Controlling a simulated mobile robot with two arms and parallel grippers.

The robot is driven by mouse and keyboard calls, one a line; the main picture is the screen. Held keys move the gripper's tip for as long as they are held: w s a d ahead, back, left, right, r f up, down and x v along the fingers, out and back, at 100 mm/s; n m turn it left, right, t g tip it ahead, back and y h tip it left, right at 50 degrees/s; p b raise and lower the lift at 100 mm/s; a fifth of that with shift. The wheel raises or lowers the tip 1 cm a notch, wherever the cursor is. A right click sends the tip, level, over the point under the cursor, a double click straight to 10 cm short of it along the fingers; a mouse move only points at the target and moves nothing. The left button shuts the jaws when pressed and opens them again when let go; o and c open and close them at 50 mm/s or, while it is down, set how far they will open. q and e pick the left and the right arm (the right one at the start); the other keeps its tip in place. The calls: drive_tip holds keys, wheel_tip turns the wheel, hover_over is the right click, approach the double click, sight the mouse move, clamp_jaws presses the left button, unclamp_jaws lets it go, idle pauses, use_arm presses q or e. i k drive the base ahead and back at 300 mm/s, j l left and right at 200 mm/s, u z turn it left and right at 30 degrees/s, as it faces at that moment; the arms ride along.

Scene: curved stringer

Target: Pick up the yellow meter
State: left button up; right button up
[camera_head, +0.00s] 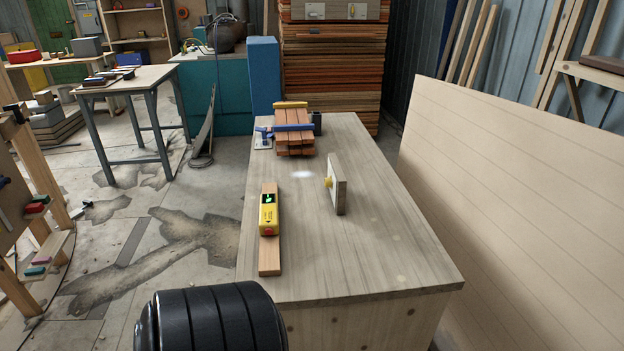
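The yellow meter (268,214) lies on a narrow wooden strip (269,258) on the left part of the wooden workbench (370,262). It has a dark display with a green readout at its far end and a red part at its near end. A black rounded part at the bottom of the view, in front of the bench, seems to be mine. Neither of my grippers can be seen.
An upright board (340,186) with a yellow knob stands right of the meter. A stack of wooden pieces (294,138) with a blue clamp lies at the bench's far end. A large panel (520,205) leans on the right. The bench's near right surface is clear.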

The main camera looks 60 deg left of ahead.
sight(268, 209)
drive_tip(key=j+z, duration=0.1)
drive_tip(key=j, duration=0.3)
drive_tip(key=k+j+z, duration=0.1)
drive_tip(key=j, duration=0.3)
drive_tip(key=k+j, duration=0.15)
drive_tip(key=j, duration=0.25)
drive_tip(key=j+z, duration=0.15)
drive_tip(key=j, duration=0.25)
drive_tip(key=k+j+z, duration=0.1)
drive_tip(key=j, duration=0.25)
drive_tip(key=k+j+z, duration=0.1)
drive_tip(key=j, duration=0.25)
drive_tip(key=k+j+z, duration=0.1)
drive_tip(key=k+j, duration=0.15)
drive_tip(key=j, duration=0.15)
drive_tip(key=k+j, duration=0.15)
drive_tip(key=j, duration=0.2)
drive_tip(key=k+j, duration=0.1)
drive_tip(key=j, duration=0.25)
drive_tip(key=k+j, duration=0.15)
drive_tip(key=j, duration=0.2)
drive_tip(key=k+j, duration=0.15)
drive_tip(key=j, duration=0.2)
drive_tip(key=k+j, duration=0.15)
drive_tip(key=j, duration=0.2)
drive_tip(key=k+j, duration=0.1)
drive_tip(key=j, duration=0.25)
